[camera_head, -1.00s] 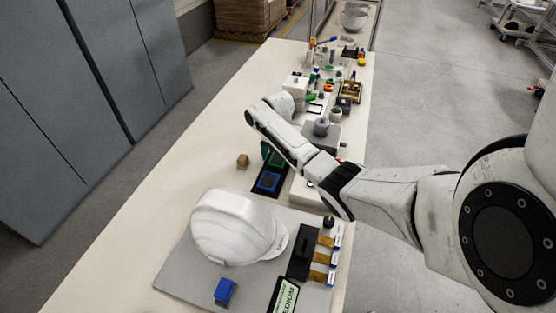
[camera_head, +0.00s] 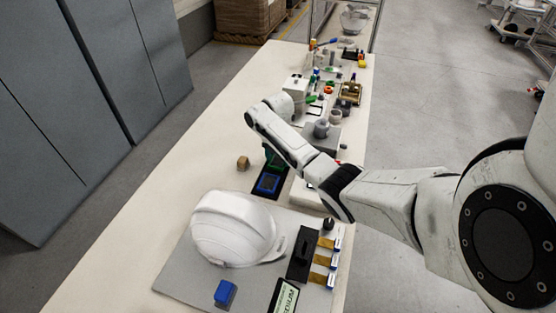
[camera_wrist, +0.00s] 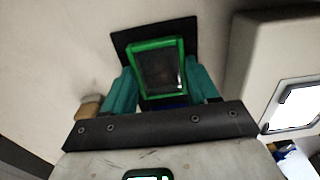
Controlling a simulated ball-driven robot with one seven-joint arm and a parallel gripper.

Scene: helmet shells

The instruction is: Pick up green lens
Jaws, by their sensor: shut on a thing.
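The green lens (camera_wrist: 158,66), a dark pane in a bright green frame, shows at the middle of the wrist view, over a black tray (camera_wrist: 120,43). My gripper (camera_wrist: 160,76) has its teal fingers on either side of the lens and is shut on it. I cannot tell whether the lens is clear of the tray. In the head view my arm partly hides the gripper and lens. A blue lens (camera_head: 268,183) lies at the near end of the tray there; a bit of blue shows below the green lens in the wrist view.
A white helmet shell (camera_head: 233,228) sits on a grey board nearby, with a blue block (camera_head: 225,292) in front. A small brown block (camera_head: 243,162) lies left of the tray. Several parts crowd the far table. The table's left side (camera_head: 150,215) is mostly clear.

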